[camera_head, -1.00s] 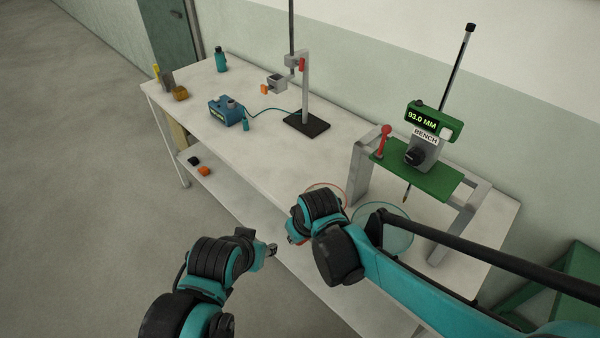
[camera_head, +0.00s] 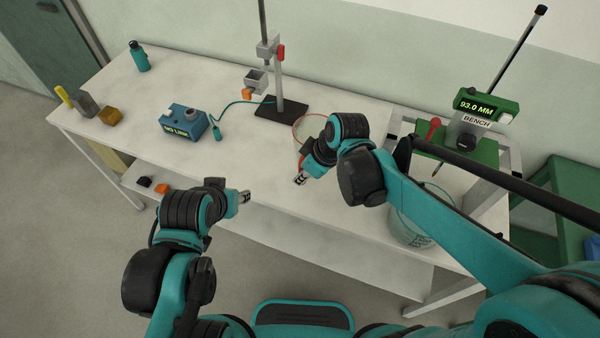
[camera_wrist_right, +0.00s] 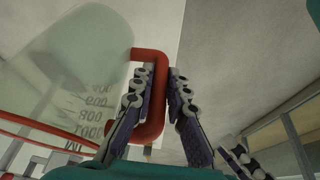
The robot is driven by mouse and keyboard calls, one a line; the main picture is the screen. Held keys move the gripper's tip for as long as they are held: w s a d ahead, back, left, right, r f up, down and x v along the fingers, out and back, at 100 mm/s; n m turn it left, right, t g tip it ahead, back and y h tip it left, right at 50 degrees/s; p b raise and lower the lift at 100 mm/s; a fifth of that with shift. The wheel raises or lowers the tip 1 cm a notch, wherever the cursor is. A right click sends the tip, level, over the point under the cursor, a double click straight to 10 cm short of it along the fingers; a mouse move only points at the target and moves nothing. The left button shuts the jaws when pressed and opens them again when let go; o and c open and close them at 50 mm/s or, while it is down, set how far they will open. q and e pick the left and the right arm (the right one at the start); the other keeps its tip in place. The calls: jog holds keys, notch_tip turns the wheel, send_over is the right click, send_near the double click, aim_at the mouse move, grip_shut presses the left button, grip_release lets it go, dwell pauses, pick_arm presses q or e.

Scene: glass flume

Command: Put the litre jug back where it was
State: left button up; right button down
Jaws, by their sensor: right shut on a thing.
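The litre jug is clear with a red rim (camera_head: 310,117) and a red handle; in the head view it is largely hidden behind my right forearm and gripper. My right gripper (camera_head: 300,179) is at its handle side. In the right wrist view the red handle (camera_wrist_right: 153,125) runs between the two fingers of my right gripper (camera_wrist_right: 160,72), which is shut on it. The jug's clear wall (camera_wrist_right: 75,55) with printed graduations is to the left. Whether its base touches the bench is hidden. My left gripper (camera_head: 244,197) hangs off the bench's front edge, its jaws too small to read.
A clear teal-rimmed vessel (camera_head: 408,228) stands right, partly behind my right arm. Beyond it is a green-topped gauge stand (camera_head: 470,146) reading 93.0 MM. A clamp stand (camera_head: 281,108), a blue NO LINK box (camera_head: 184,122) and a bottle (camera_head: 139,57) occupy the left. The front-middle bench is clear.

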notch_tip(320, 180, down, 6)
jog(key=shift+d+r+b, duration=0.15)
jog(key=shift+r+b, duration=0.05)
jog(key=shift+b, duration=0.95)
jog(key=shift+f+b, duration=0.75)
jog(key=shift+f, duration=1.45)
jog(key=c, duration=1.5)
grip_release()
